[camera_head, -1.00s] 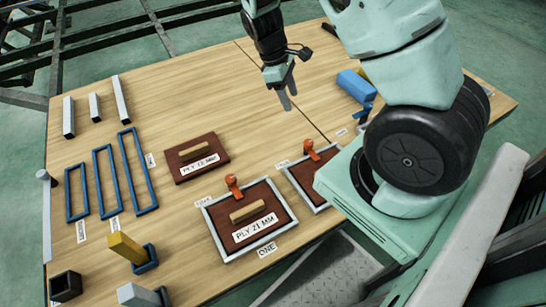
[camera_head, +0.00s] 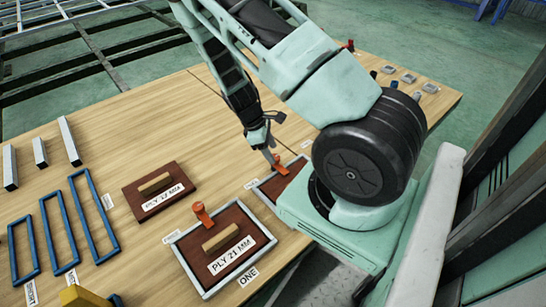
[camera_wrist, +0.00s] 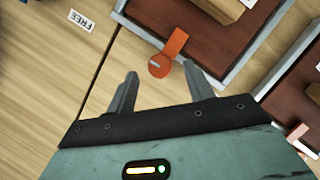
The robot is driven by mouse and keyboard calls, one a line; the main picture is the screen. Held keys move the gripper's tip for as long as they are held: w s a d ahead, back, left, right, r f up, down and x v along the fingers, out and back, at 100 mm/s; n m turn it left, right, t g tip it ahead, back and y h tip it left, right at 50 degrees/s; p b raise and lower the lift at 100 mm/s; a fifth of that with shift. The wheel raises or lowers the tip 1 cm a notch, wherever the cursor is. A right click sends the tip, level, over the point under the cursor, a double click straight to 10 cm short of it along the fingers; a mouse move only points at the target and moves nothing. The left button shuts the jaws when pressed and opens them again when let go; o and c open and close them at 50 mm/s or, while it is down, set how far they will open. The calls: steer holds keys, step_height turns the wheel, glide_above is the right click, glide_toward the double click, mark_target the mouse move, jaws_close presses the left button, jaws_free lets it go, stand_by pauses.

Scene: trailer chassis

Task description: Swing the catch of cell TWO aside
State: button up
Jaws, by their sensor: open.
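The orange catch of the second cell (camera_wrist: 176,43) shows in the wrist view, its round pivot on the wood beside the grey frame and its arm reaching across the frame edge. In the head view the catch (camera_head: 280,168) is at the cell's far edge. My gripper (camera_wrist: 160,69) is open, its fingers apart on either side of the catch's pivot end in the picture; contact cannot be told. In the head view my gripper (camera_head: 271,154) is right by the catch. The cell's frame (camera_head: 263,192) holds a dark red-brown panel, partly hidden by my arm.
A FREE label (camera_wrist: 82,20) lies on the wood near the catch. Cell ONE (camera_head: 188,262), with the PLY 21 MM panel and its own orange catch (camera_head: 202,214), is to the left. A loose ply panel (camera_head: 148,205) lies beyond it. Open tabletop lies at the back.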

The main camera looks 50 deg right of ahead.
mark_target(279, 164)
steer(key=shift+x, duration=1.25)
steer(key=c, duration=1)
steer(key=shift+o, duration=0.2)
